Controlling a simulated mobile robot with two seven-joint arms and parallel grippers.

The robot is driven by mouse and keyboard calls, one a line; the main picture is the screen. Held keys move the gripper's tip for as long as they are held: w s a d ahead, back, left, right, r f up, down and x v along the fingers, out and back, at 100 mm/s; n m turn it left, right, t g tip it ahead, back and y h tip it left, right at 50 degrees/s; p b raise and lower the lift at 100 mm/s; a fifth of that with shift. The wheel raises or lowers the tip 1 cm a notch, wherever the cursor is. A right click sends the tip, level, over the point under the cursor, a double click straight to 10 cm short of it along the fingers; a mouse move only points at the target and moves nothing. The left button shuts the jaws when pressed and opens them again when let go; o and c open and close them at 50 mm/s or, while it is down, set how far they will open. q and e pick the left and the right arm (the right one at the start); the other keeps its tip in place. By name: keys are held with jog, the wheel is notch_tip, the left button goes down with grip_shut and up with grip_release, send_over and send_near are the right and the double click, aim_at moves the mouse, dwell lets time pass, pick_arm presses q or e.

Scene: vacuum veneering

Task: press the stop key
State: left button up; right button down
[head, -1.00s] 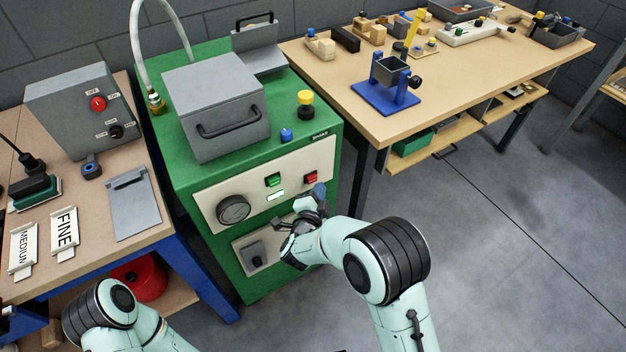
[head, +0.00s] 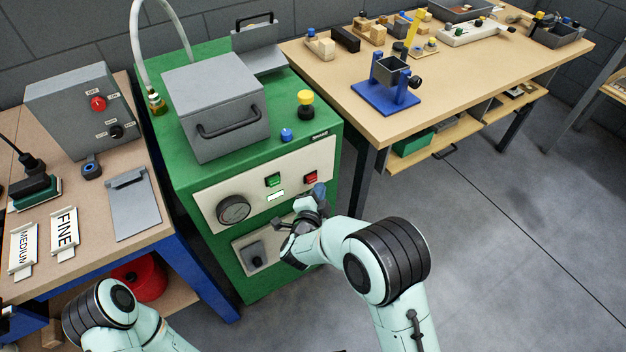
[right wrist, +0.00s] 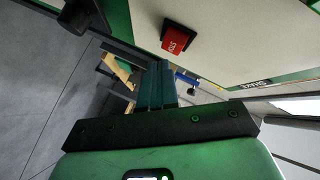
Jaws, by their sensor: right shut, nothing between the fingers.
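The stop key (head: 311,177) is a small red key at the right end of the cream panel on the green machine's front. It also shows in the right wrist view, as a red key (right wrist: 177,38) in a black frame with white lettering. My right gripper (head: 319,189) is in front of the panel, just below and right of the key in the head view. Its fingers (right wrist: 155,84) are shut with nothing between them. In the right wrist view the fingertips appear below the key; I cannot tell whether they touch the panel. My left gripper is not in view.
A green key (head: 273,180) and a round gauge (head: 233,209) share the panel. A lower plate (head: 254,256) holds a dark knob. A wooden bench (head: 440,95) stands to the right, and a table (head: 120,157) to the left. The floor (head: 500,240) at right is clear.

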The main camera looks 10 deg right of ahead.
jog(key=shift+w, duration=0.1)
dwell(0.3)
jog(key=shift+w+a, duration=0.15)
jog(key=shift+w, duration=0.15)
jog(key=shift+w+a, duration=0.2)
jog(key=shift+w, duration=0.25)
dwell(0.7)
jog(key=shift+s, duration=0.1)
jog(key=shift+s+d+b, duration=0.3)
jog(key=shift+s+b, duration=0.05)
jog(key=shift+s, duration=0.4)
jog(key=shift+s, duration=0.1)
jog(key=s, duration=0.1)
jog(key=s+d, duration=0.1)
jog(key=s, duration=0.2)
jog(key=shift+s+d+b, duration=0.25)
jog(key=shift+d+b, duration=0.1)
dwell(0.8)
